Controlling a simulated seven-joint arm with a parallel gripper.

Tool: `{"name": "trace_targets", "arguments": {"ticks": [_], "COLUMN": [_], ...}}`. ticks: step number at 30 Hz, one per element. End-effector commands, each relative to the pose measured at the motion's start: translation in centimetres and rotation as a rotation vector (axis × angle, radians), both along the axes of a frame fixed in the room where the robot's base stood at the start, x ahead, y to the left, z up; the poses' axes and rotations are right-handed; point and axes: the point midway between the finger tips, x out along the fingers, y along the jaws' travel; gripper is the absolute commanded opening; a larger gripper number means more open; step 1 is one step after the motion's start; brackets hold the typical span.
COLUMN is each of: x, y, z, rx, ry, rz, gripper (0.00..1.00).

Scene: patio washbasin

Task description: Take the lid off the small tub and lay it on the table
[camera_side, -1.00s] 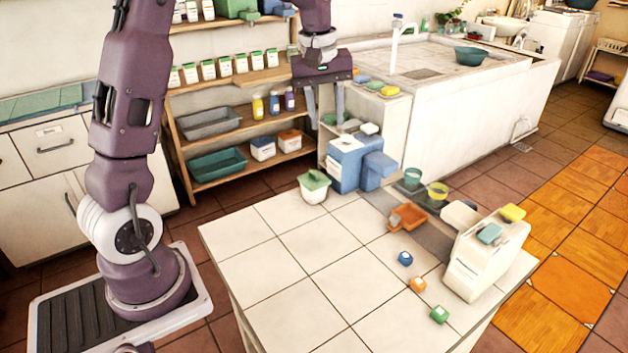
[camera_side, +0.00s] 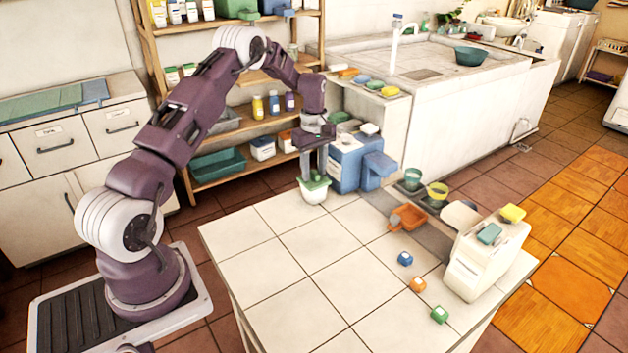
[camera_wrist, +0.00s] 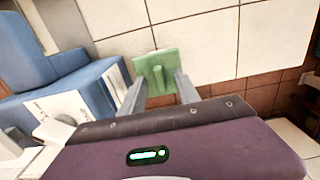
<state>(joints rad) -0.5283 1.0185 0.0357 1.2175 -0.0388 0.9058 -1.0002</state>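The small white tub (camera_side: 313,194) stands at the far left corner of the tiled table (camera_side: 262,262). Its green lid (camera_side: 324,184) sits on top. In the wrist view the lid (camera_wrist: 146,62) is a square with a raised ridge in its middle. My gripper (camera_side: 314,174) points down right over the lid. In the wrist view my gripper's (camera_wrist: 161,80) two fingers stand apart on either side of the ridge, with gaps visible. Whether the fingertips touch the lid's top cannot be told. The tub's body is hidden beneath the lid in the wrist view.
A blue box-shaped dispenser (camera_side: 349,163) stands close to the tub's right. An orange scoop-like tray (camera_side: 408,217), small coloured blocks (camera_side: 405,258) and a white dispenser (camera_side: 482,262) are on the table's right side. The table's left and middle are clear.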

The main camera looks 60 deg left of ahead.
Motion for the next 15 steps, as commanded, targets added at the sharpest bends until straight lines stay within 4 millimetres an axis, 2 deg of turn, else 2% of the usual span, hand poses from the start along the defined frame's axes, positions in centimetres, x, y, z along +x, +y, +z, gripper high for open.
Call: {"name": "trace_targets", "arguments": {"ticks": [1,6,7,15], "x": [0.0,0.0,0.0,0.01], "y": [0.0,-0.01,-0.01,-0.01], "z": [0.02,0.04,0.04,0.06], "rx": [0.0,0.0,0.0,0.0], "ry": [0.0,0.0,0.0,0.0], "rz": [0.0,0.0,-0.001,-0.001], "gripper": [0.36,0.03,0.0,0.0]}}
